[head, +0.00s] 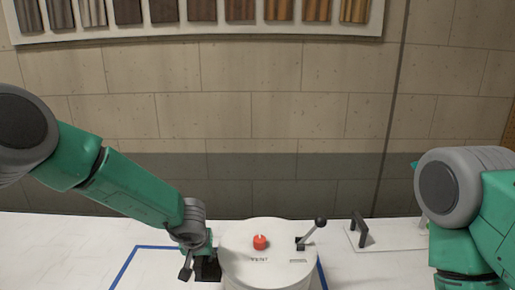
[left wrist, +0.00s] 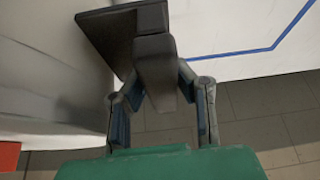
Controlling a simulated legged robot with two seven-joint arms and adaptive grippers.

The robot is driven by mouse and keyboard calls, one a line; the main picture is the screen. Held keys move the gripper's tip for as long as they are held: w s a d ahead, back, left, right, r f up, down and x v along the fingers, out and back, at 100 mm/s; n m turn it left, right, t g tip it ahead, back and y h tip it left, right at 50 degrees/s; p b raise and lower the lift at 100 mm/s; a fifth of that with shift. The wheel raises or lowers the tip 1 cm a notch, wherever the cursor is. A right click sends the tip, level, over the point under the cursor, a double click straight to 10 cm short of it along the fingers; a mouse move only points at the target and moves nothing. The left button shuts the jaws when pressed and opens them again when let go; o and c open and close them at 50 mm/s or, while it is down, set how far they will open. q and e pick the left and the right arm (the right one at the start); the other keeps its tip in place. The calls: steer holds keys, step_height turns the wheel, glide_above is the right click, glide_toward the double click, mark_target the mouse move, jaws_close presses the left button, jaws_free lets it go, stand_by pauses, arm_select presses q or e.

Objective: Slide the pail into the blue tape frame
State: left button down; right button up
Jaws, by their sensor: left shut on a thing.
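The pail (head: 268,268) is a white round drum at the bottom middle of the head view; its lower part is cut off. Its lid carries a red knob and a lever with a black ball. My left gripper (head: 192,266) is at its left side, shut on the pail's black side handle (head: 208,268). In the left wrist view, the gripper (left wrist: 155,62) closes on this dark handle (left wrist: 105,34), with the pail's pale wall (left wrist: 50,75) at left. The blue tape frame (head: 130,262) shows left of the pail, with a short piece at its right. Its front is out of view.
A white plate with a black handle (head: 360,232) lies on the white table (head: 50,245) to the right. My right arm is at the right edge, its gripper out of view. A rack of colour samples (head: 200,30) hangs on the wall. The table at left is clear.

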arm_select(q)
steer(key=shift+w, duration=2.35)
